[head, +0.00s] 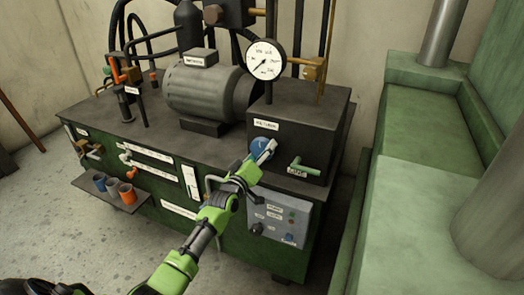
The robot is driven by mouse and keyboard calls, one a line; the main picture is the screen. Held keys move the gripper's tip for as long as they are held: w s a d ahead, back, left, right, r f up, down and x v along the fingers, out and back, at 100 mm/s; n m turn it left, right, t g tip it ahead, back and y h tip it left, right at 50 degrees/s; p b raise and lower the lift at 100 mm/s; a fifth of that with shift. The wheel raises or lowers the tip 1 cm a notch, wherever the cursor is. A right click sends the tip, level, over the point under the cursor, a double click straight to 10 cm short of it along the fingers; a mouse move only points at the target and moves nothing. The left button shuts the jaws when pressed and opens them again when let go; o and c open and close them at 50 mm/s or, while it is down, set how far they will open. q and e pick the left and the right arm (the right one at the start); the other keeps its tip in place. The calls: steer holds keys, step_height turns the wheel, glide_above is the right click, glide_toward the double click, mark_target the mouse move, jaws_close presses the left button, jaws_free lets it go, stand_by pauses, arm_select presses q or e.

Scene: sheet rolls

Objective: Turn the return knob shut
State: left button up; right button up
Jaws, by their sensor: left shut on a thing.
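The return knob (258,146) is a blue round knob on the front of the dark box, just below a label reading RETURN (265,125). My left gripper (266,153) reaches in from the lower left and is shut on the knob. The fingers cover the knob's right and lower part, so its pointer or setting cannot be read. My right gripper is not in view.
A pale green lever (304,167) sticks out right of the knob. A pressure gauge (265,60) stands above the box. A grey control panel (280,219) is below. Cups (127,194) sit on a small shelf at left. Green machinery (425,135) stands at right.

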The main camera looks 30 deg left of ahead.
arm_select(q)
steer(key=shift+f+m, duration=0.1)
steer(key=shift+m, duration=0.5)
steer(key=o, duration=1.1)
steer(key=shift+s, duration=0.1)
steer(key=s, duration=1.1)
steer(key=shift+s+d, duration=0.3)
steer(key=shift+s, duration=0.1)
